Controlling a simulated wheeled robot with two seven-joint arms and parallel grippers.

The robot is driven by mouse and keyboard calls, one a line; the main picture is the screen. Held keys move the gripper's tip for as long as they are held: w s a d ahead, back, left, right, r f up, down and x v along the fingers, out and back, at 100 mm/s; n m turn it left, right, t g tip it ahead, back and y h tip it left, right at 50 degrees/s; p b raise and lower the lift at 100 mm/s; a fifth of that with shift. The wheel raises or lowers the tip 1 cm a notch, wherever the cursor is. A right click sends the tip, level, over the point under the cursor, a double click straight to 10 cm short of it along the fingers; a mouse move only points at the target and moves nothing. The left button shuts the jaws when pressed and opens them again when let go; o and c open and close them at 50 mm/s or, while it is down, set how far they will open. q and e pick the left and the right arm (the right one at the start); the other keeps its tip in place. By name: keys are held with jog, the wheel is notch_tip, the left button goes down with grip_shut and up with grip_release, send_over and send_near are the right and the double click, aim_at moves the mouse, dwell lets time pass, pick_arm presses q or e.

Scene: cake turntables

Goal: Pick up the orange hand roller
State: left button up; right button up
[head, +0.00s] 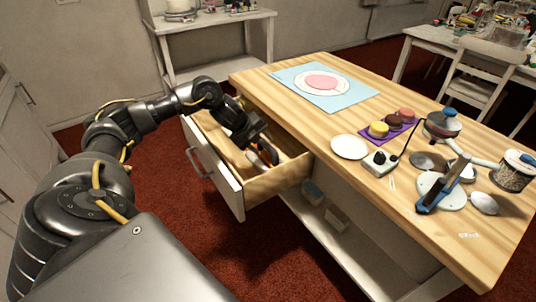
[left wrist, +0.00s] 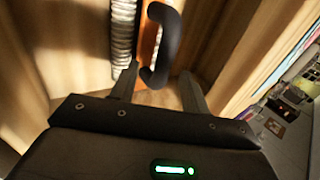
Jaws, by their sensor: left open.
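The orange hand roller (head: 269,153) lies inside the open drawer (head: 229,190), mostly hidden by my gripper in the head view. In the left wrist view, its black curved handle (left wrist: 165,42), an orange strip and ribbed silvery parts show. My left gripper (head: 259,151) reaches down into the drawer from above. In the left wrist view, the fingers of my left gripper (left wrist: 160,84) are open, with the lower end of the black handle between them. I cannot tell whether either finger touches the handle. My right gripper is not in view.
The wooden table (head: 300,112) stands beside the drawer. It carries a light blue mat (head: 363,98), a white plate (head: 350,147), a purple tray with coloured round pieces, a small box with a knob and a turntable tool. A shelf runs below the table.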

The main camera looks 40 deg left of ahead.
aim_at(266, 144)
pick_arm(q)
jog(key=shift+w+a+b+x, duration=0.1)
jog(key=shift+a+x, duration=0.05)
jog(key=shift+x, duration=0.7)
jog(key=shift+w+a+b+x, duration=0.1)
jog(key=shift+a+x, duration=0.05)
jog(key=shift+x, duration=0.75)
jog(key=shift+w+a+b+x, duration=0.1)
jog(key=shift+a+x, duration=0.05)
jog(key=shift+x, duration=0.7)
jog(key=shift+r, duration=0.2)
grip_shut()
